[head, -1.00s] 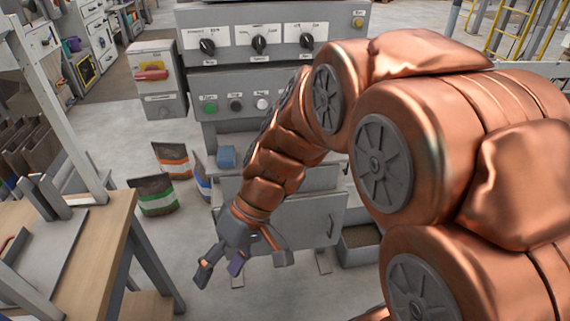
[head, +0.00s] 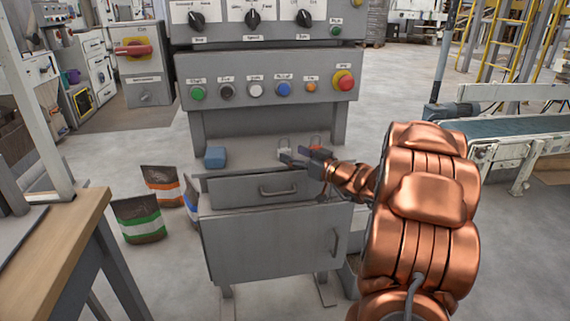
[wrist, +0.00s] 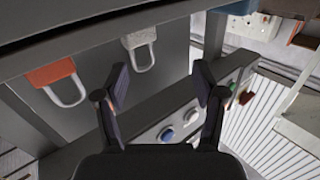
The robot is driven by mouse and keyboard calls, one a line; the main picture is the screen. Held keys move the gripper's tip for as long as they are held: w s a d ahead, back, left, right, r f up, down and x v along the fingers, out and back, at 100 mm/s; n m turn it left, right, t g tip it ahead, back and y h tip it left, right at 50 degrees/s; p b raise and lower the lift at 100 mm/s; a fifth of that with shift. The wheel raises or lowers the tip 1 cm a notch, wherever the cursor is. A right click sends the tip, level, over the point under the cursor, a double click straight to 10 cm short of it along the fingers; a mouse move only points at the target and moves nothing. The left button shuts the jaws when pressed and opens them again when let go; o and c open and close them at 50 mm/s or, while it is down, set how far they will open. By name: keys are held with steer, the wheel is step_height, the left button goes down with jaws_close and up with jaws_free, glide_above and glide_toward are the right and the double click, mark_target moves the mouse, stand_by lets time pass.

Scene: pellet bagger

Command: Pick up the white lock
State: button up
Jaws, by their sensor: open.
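I cannot tell the exact gap.
A blue block (head: 215,157) is on the shelf's left. A button panel (head: 268,88) rises behind. A drawer (head: 258,189) is below. Bags (head: 140,218) lie on the floor.

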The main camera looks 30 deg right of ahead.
mark_target(282, 148)
steer(key=shift+w+d+f+h, duration=0.15)
steer(key=shift+w+d, duration=0.05)
steer(key=shift+d, duration=0.25)
steer(key=shift+w+d+f+h, duration=0.15)
steer(key=shift+d, duration=0.25)
steer(key=shift+w+a+r, duration=0.1)
steer(key=shift+w+a, duration=0.1)
steer(key=shift+w, duration=0.95)
steer(key=shift+w+a, duration=0.2)
steer(key=shift+w, duration=1)
steer(key=shift+w+a+r, duration=0.1)
steer(key=shift+w+a, duration=0.1)
steer(key=shift+w, duration=0.95)
steer(key=shift+f, duration=0.1)
steer(key=c, duration=1.1)
